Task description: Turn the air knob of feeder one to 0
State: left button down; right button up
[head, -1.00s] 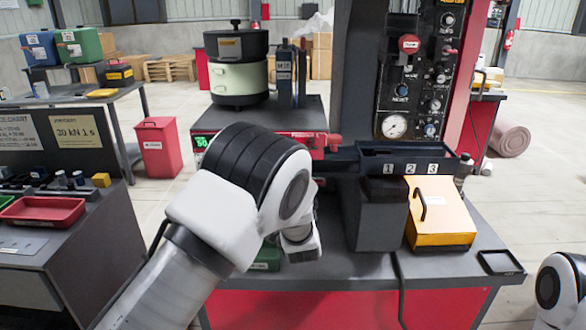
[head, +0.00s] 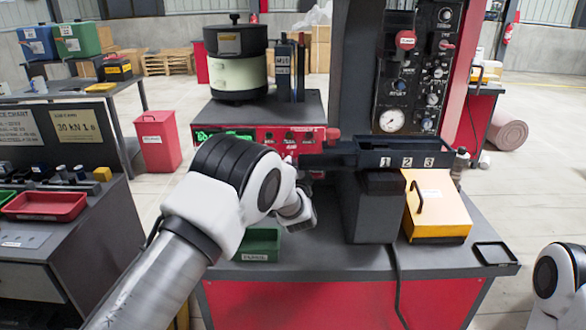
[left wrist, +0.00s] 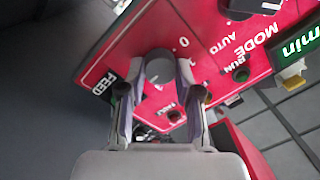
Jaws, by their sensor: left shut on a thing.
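Feeder one's base has a red front panel (head: 235,136) with a lit green display; the panel also fills much of the left wrist view (left wrist: 215,60). In the left wrist view, a grey round knob (left wrist: 158,66) sits between the fingers of my left gripper (left wrist: 158,95), which is shut on it. A "0" is printed just to the knob's right, and a "FEED" label is to its left. The knob's own name and pointer cannot be read. In the head view my left wrist hides most of this gripper. My right gripper is out of view.
To the right are a dark tray (head: 395,145) marked 1, 2, 3 and a yellow box (head: 436,207). A green bin (head: 258,245) sits below my left wrist. A dark knob (left wrist: 240,8) is near "MODE".

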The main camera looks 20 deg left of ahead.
pick_arm(q)
jog(key=shift+n, duration=0.3)
jog(key=shift+s+a+f+n+h+b, duration=0.15)
jog(key=shift+n+h+b, duration=0.25)
jog(key=shift+n+b, duration=4.5)
jog(key=shift+w+a+r+n+h+b, duration=0.1)
jog(key=shift+n+h+b, duration=0.3)
jog(key=shift+n+b, duration=4.5)
jog(key=shift+s+a+f+n+h+b, duration=0.15)
jog(key=shift+n+h+b, duration=0.25)
jog(key=shift+n+b, duration=4.5)
jog(key=shift+n+p, duration=0.75)
jog(key=shift+n, duration=0.05)
jog(key=shift+r, duration=0.1)
jog(key=c, duration=0.8)
grip_release()
jog(key=shift+w, duration=0.1)
